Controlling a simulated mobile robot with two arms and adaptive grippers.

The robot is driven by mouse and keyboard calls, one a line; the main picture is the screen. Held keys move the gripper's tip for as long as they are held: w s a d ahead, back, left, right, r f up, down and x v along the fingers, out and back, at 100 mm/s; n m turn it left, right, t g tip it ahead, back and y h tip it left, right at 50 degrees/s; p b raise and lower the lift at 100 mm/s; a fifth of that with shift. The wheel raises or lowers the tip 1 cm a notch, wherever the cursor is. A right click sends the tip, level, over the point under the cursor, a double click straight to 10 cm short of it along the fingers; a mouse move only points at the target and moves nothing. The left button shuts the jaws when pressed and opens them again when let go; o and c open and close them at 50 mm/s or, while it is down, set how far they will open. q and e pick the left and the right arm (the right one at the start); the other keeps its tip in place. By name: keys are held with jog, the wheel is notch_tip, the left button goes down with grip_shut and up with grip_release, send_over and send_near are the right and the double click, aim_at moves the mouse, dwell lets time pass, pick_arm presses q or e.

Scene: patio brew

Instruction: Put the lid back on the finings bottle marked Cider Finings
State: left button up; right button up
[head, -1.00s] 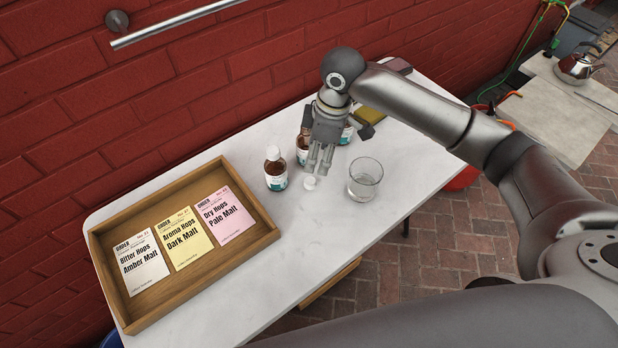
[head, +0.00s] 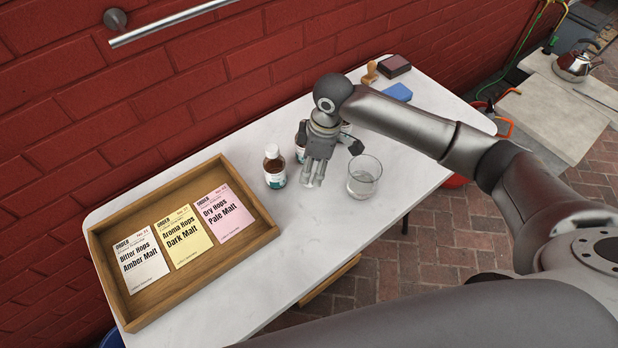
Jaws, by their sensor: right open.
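My right gripper (head: 314,177) points down at the white table (head: 325,240) with its fingers open. The small white lid seen earlier on the table is now hidden or hard to make out at the fingertips. A brown bottle with a white cap (head: 274,167) stands upright to the left of the gripper. Another brown bottle (head: 300,152) stands behind the gripper, mostly covered by it, its top hidden. Part of a further bottle (head: 346,128) shows behind my wrist. The label writing is too small to read. My left gripper is out of view.
A clear glass (head: 364,176) stands close to the right of the gripper. A wooden tray (head: 262,238) with several order cards fills the table's left end. A blue block (head: 398,92), a wooden stamp (head: 370,73) and a dark ink pad (head: 395,65) lie at the far end. The front middle is clear.

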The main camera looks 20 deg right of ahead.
jog(key=f, duration=0.5)
jog(key=shift+w+a+p, duration=0.3)
jog(key=shift+a, duration=0.05)
jog(key=c, duration=0.8)
